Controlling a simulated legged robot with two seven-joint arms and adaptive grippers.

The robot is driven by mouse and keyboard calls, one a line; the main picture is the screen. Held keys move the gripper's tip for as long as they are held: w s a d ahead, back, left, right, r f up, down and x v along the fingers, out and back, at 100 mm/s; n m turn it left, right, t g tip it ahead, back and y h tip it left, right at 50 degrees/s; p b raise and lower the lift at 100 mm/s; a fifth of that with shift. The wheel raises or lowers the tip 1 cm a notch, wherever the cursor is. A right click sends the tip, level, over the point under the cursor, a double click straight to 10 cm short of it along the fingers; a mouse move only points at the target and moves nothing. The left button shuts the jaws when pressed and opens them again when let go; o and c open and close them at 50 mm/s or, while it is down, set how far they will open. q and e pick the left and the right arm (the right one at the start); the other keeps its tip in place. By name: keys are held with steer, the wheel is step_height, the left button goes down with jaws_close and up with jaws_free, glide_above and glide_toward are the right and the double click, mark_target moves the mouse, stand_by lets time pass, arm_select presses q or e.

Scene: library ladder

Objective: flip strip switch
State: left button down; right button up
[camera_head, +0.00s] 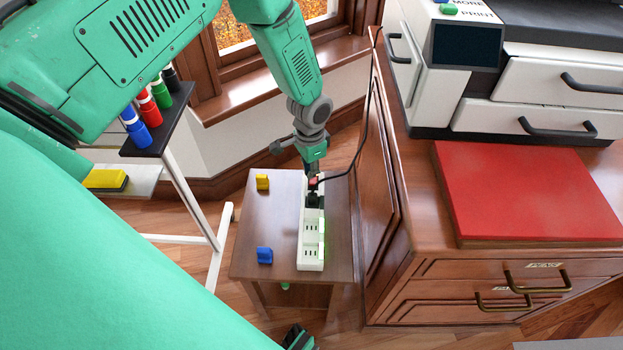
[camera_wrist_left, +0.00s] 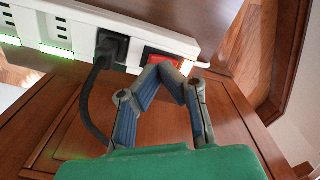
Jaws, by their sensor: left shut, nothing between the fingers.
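A white power strip (camera_head: 311,255) lies lengthwise on a small brown side table (camera_head: 270,225). Its red rocker switch (camera_head: 313,182) is at the far end, and also shows in the left wrist view (camera_wrist_left: 163,63). A black plug (camera_head: 313,201) sits in the socket beside the switch, its cord hanging down in the wrist view (camera_wrist_left: 95,105). Green light glows along the strip's edge (camera_wrist_left: 57,50). My left gripper (camera_head: 313,172) is shut and empty, its fingertips at the switch in the wrist view (camera_wrist_left: 168,72). The fingers partly cover the switch; contact cannot be told. My right gripper is not identifiable.
A yellow block (camera_head: 262,182) and a blue block (camera_head: 264,255) stand on the side table, left of the strip. A wooden cabinet (camera_head: 400,230) with a printer (camera_head: 530,90) and a red book (camera_head: 525,190) stands close at right. A black cord runs down beside the cabinet.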

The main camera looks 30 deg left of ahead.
mark_target(313, 181)
arm_select(q)
steer(key=shift+d+r, duration=0.1)
steer(key=shift+d, duration=0.75)
steer(key=shift+a+f, duration=0.2)
steer(key=shift+a+f+b, duration=0.3)
steer(key=shift+a+f, duration=0.05)
steer(key=shift+a, duration=0.1)
steer(key=shift+d+f, duration=0.1)
steer(key=shift+d, duration=0.4)
steer(key=shift+a+f+b, duration=0.4)
steer(key=shift+f, duration=0.1)
arm_select(e)
steer(key=shift+d+f, duration=0.2)
steer(key=shift+f, duration=0.6)
